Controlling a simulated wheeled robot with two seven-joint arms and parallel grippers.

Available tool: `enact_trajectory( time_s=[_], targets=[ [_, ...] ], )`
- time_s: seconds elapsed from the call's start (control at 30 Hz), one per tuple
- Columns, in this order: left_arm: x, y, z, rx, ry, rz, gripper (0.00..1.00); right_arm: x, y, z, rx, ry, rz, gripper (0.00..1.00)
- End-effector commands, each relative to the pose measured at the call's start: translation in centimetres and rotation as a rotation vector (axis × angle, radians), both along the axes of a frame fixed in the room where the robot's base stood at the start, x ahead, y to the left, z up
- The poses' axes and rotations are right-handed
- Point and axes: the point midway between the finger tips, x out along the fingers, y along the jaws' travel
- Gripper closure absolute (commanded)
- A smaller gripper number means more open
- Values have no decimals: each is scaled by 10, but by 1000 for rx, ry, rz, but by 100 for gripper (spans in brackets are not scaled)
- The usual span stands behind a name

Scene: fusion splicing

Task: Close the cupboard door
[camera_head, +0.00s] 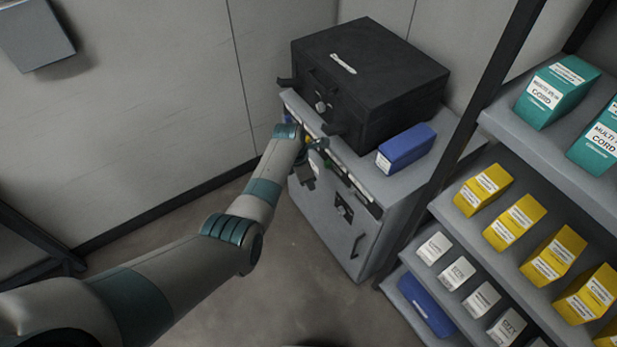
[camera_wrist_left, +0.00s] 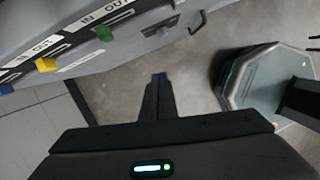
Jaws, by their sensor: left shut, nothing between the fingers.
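The grey cupboard (camera_head: 387,186) stands against the back wall. Its front door (camera_head: 322,213) has a dark latch (camera_head: 343,208) and a bar handle (camera_head: 357,245) toward its right side. The door looks roughly in line with the cupboard front; I cannot tell whether a gap remains. My left arm reaches to the upper left of the front. My left gripper (camera_head: 318,146) is beside the strip above the door, partly hidden by my wrist. In the left wrist view its fingers (camera_wrist_left: 158,92) are shut and empty, with floor behind them. My right gripper is not in view.
A black case (camera_head: 370,75) and a blue box (camera_head: 406,148) sit on the cupboard. The labelled strip carries a green tab (camera_wrist_left: 104,33) and a yellow tab (camera_wrist_left: 46,65). A shelf rack (camera_head: 555,150) with boxes stands close on the right. Floor at the front left is clear.

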Motion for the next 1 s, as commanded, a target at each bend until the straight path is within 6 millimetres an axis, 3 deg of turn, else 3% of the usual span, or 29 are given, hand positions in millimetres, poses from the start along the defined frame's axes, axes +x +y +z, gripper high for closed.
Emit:
enact_trajectory(
  time_s=[0.33,1.0],
  targets=[
    [-3,4,18,0,-1,0,100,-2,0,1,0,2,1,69],
    [-6,5,12,3,-2,-12,100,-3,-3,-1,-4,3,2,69]
  ],
)
